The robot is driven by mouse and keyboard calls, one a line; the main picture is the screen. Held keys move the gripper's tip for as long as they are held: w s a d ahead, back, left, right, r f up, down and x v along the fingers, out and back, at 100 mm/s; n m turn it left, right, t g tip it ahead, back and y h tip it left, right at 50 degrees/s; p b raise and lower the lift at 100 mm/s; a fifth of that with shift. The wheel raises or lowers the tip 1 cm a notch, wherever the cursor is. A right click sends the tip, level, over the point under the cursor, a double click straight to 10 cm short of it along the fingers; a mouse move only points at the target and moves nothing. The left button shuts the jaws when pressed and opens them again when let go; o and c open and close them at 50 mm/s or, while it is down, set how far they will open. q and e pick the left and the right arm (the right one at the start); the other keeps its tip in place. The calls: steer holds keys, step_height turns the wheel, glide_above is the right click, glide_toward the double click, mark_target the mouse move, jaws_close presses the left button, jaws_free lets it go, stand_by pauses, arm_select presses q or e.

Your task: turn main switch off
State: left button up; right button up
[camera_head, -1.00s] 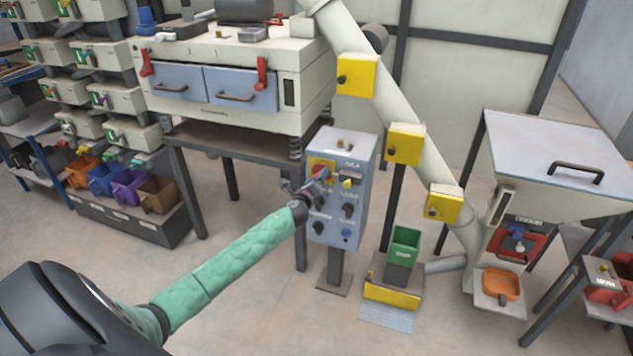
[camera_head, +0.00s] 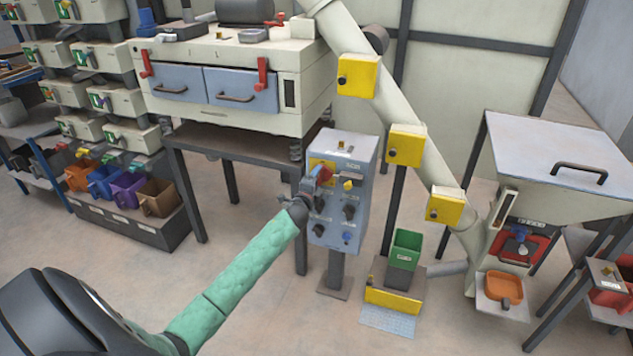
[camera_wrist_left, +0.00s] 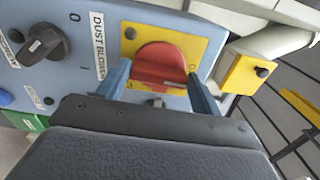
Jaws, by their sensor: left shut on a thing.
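The main switch is a red rotary handle (camera_head: 324,174) on a yellow plate (camera_head: 316,163), at the upper left of the blue-grey control box (camera_head: 362,234). In the left wrist view the red handle (camera_wrist_left: 160,64) stands between my two blue fingers, in front of its yellow plate (camera_wrist_left: 196,46). My left gripper (camera_head: 316,181) is shut on the red handle; it partly covers the switch in the head view. The handle's lower part and the marks near it are partly hidden. My right gripper is not in view.
Black knobs (camera_head: 348,212) sit below and right of the switch; one black knob (camera_wrist_left: 45,44) beside a "DUST BLOWER" label shows in the wrist view. A pale slanted pipe (camera_head: 402,105) with yellow boxes stands right of the control box. Floor in front is clear.

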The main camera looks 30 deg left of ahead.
arm_select(q)
steer(key=shift+n, duration=0.4)
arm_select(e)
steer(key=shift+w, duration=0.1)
arm_select(q)
steer(key=o, duration=0.9)
steer(key=shift+a, duration=0.1)
steer(key=shift+o, duration=0.4)
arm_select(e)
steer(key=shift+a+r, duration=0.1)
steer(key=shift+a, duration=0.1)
arm_select(q)
steer(key=shift+s, duration=0.1)
steer(key=b+v, duration=0.1)
steer(key=v, duration=0.6)
steer(key=shift+s, duration=0.35)
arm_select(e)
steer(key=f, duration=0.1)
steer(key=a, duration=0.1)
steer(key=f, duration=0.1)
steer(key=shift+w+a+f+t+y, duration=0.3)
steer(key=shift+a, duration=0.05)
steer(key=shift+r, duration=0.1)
